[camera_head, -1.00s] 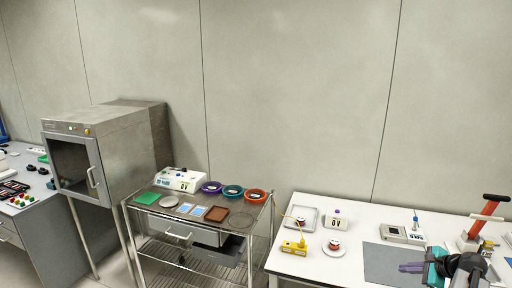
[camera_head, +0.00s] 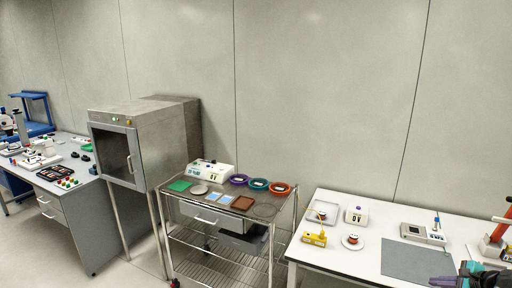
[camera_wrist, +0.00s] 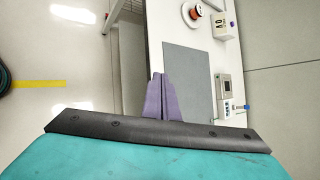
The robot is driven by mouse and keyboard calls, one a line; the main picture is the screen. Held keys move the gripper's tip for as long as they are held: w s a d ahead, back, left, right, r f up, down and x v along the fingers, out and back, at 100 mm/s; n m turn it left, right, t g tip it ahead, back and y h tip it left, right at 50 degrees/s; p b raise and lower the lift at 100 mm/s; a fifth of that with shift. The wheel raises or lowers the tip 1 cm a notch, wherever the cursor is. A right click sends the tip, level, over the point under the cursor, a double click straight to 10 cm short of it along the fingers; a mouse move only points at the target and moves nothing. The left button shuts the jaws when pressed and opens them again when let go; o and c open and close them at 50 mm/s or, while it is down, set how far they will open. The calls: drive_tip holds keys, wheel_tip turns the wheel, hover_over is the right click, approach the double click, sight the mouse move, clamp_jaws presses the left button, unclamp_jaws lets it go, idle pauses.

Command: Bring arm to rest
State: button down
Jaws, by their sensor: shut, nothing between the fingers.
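My gripper (camera_head: 442,281) shows at the lower right of the head view, with purple fingers and a teal body. In the wrist view my gripper (camera_wrist: 158,80) has its two purple fingers pressed together, with nothing between them. The fingertips appear over the front edge of the white table (camera_head: 340,264), beside the grey mat (camera_head: 418,262). The grey mat also shows in the wrist view (camera_wrist: 188,75). I cannot tell the fingers' height above the table.
The table bears a yellow device (camera_head: 314,239), a spool on a white dish (camera_head: 352,241), a small meter (camera_head: 413,231) and a red-handled press (camera_head: 497,232). A wire cart (camera_head: 215,262) with bowls and a steel oven cabinet (camera_head: 118,155) stand to the left. Open floor lies in front.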

drive_tip(key=w+a+f+n+g+y+b, duration=0.1)
drive_tip(key=w+a+f, duration=0.25)
drive_tip(key=a, duration=0.35)
drive_tip(key=w+a+f+n+y+b, duration=0.1)
drive_tip(key=w+a+f, duration=0.1)
drive_tip(key=a+f, duration=0.35)
drive_tip(key=w+a+f+n+g+y+b, duration=0.1)
drive_tip(key=w+a+f, duration=0.25)
drive_tip(key=a, duration=0.45)
drive_tip(key=s+a+f+n+g+y+b, duration=0.1)
drive_tip(key=s+a+f+n+g+b, duration=0.25)
drive_tip(key=a+f, duration=1.4)
drive_tip(key=s+a+f+n+g+h+b, duration=0.1)
drive_tip(key=s+a+f+n+g, duration=0.2)
drive_tip(key=s+a+f, duration=0.45)
drive_tip(key=s+a+f+n+g+b, duration=0.1)
drive_tip(key=s+a+f+n+g, duration=0.35)
drive_tip(key=s+a, duration=0.55)
drive_tip(key=s+d+f+n+g+h, duration=0.1)
drive_tip(key=s+d+f+n+h, duration=0.1)
drive_tip(key=s+n, duration=0.3)
drive_tip(key=s+d+f+n+h, duration=0.2)
drive_tip(key=s+n, duration=0.3)
drive_tip(key=s, duration=0.5)
drive_tip(key=shift+d+f+n+g+h, duration=0.25)
drive_tip(key=shift+d+g+h, duration=0.2)
drive_tip(key=shift+d, duration=0.3)
